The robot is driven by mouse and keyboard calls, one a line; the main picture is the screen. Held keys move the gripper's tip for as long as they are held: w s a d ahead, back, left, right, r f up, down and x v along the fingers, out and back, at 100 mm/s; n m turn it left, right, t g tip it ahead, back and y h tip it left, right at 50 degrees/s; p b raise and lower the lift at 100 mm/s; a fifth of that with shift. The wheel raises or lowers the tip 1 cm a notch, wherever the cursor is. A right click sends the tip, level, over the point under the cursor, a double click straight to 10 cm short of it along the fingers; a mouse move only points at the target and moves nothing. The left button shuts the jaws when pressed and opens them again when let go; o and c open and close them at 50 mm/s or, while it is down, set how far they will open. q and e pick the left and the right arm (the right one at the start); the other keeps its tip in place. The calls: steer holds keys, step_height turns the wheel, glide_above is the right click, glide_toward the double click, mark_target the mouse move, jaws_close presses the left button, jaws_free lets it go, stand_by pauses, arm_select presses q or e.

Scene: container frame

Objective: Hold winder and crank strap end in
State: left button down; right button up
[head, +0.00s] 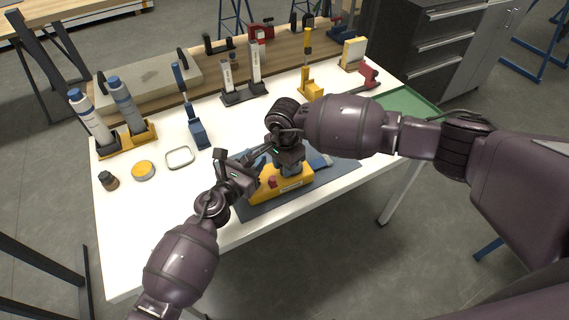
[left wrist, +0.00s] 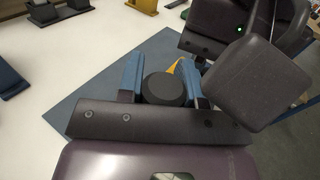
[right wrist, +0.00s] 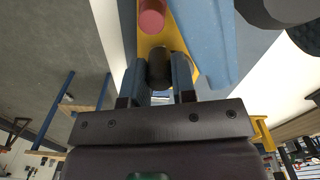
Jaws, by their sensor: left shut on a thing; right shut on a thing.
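The yellow winder (head: 290,189) sits on a dark blue-grey mat (head: 335,180) at the table's front edge. It has a red knob (head: 272,182), also seen in the right wrist view (right wrist: 151,15). A light blue piece, perhaps the strap (right wrist: 208,35), runs beside the yellow body. My left gripper (left wrist: 164,80) is shut on a round black part (left wrist: 165,89), at the winder's left in the head view. My right gripper (right wrist: 158,75) comes from above and is shut on a short black cylinder (right wrist: 159,66) by the winder. Which black part is the crank handle I cannot tell.
Two bottles (head: 124,100) in a yellow holder, a yellow-lidded tin (head: 143,170), a small jar (head: 108,180) and a metal ring (head: 180,157) stand at the left. A blue tool (head: 196,132) stands behind. A green tray (head: 405,105) lies at the right. The front-left table is clear.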

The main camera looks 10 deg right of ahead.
steer(key=m, duration=0.3)
steer(key=w+m, duration=0.1)
steer(key=shift+w+a, duration=0.1)
steer(key=shift+a, duration=0.3)
steer(key=shift+w+a+m, duration=0.1)
steer(key=shift+w+m, duration=0.2)
steer(key=shift+m, duration=0.65)
steer(key=shift+w+a+m, duration=0.1)
steer(key=shift+w+m, duration=0.15)
steer(key=shift+m, duration=0.7)
steer(key=o, duration=0.9)
steer(key=shift+o, duration=0.2)
step_height(320, 180, up, 12)
